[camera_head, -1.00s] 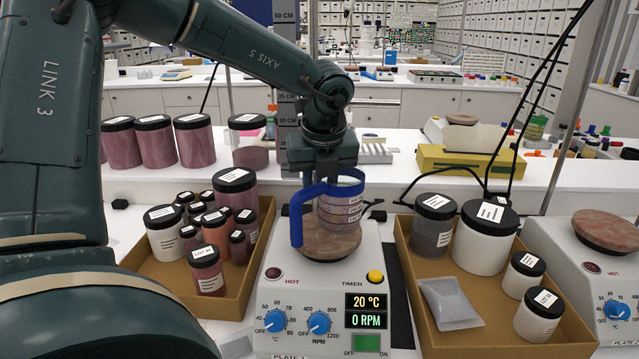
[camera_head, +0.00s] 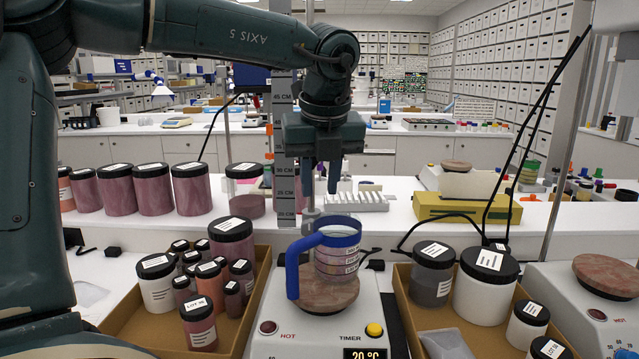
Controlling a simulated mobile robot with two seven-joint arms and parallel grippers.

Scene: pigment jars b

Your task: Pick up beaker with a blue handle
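The beaker with a blue handle (camera_head: 337,258) is clear, with a blue rim and pink bands. It stands upright on the round reddish-brown top (camera_head: 327,293) of the hot plate (camera_head: 285,322), its handle to the left. My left gripper (camera_head: 321,190) hangs above the beaker, pointing down. Its two dark fingers are apart with nothing between them, and it looks clear of the rim. My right gripper is not in view.
A brown tray (camera_head: 125,325) with several jars lies left of the hot plate. Another tray (camera_head: 400,290) with jars and a pouch lies to the right. Pink jars (camera_head: 152,190) stand behind on the left. A yellow device (camera_head: 465,208) and black cables are behind right.

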